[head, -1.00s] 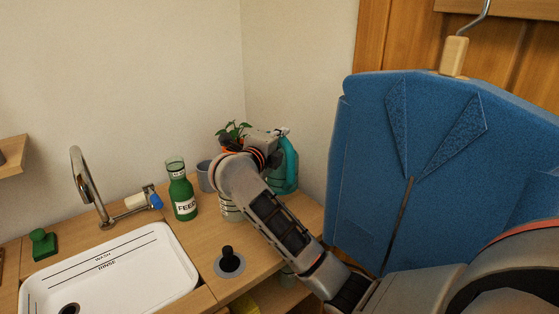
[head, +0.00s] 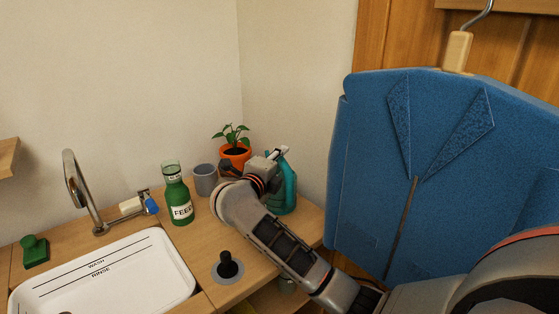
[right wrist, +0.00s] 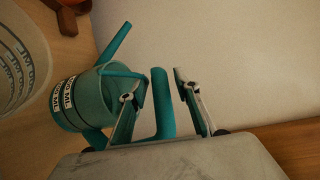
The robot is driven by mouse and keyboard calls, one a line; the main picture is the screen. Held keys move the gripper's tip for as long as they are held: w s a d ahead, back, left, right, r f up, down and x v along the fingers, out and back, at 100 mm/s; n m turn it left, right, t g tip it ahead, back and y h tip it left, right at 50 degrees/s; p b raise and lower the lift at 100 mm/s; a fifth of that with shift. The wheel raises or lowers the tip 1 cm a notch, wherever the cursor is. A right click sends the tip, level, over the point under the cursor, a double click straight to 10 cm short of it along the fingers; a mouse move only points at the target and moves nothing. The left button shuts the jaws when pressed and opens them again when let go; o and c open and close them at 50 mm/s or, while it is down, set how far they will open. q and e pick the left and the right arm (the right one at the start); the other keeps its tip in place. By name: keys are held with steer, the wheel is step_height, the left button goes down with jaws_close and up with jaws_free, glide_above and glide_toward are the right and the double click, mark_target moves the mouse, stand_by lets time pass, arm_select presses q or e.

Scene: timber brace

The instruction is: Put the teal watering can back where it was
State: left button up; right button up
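The teal watering can (head: 289,188) stands upright at the back right of the counter, partly hidden behind my right gripper (head: 275,160) and wrist. In the right wrist view, the can's body (right wrist: 88,100) with a white volume label is at the left, and its upright handle (right wrist: 162,105) is between my two fingers (right wrist: 160,92). The fingers are apart, with narrow gaps on both sides of the handle. My right gripper is open around it. My left gripper is not in view.
An orange plant pot (head: 236,155), a grey cup (head: 205,180) and a green FEED bottle (head: 178,198) stand left of the can. A black plunger-like knob (head: 227,266) is in front. A blue garment (head: 430,170) hangs close at right. A clear measuring vessel (right wrist: 18,60) is in the wrist view.

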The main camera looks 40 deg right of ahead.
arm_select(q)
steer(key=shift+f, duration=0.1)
arm_select(e)
steer(key=shift+r, duration=0.1)
steer(key=shift+s+a+r, duration=0.1)
steer(key=shift+a, duration=0.1)
arm_select(q)
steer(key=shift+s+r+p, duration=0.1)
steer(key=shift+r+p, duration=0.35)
steer(key=shift+p, duration=0.55)
arm_select(e)
steer(key=v, duration=1.1)
steer(key=shift+s+a, duration=0.2)
steer(key=shift+s, duration=0.05)
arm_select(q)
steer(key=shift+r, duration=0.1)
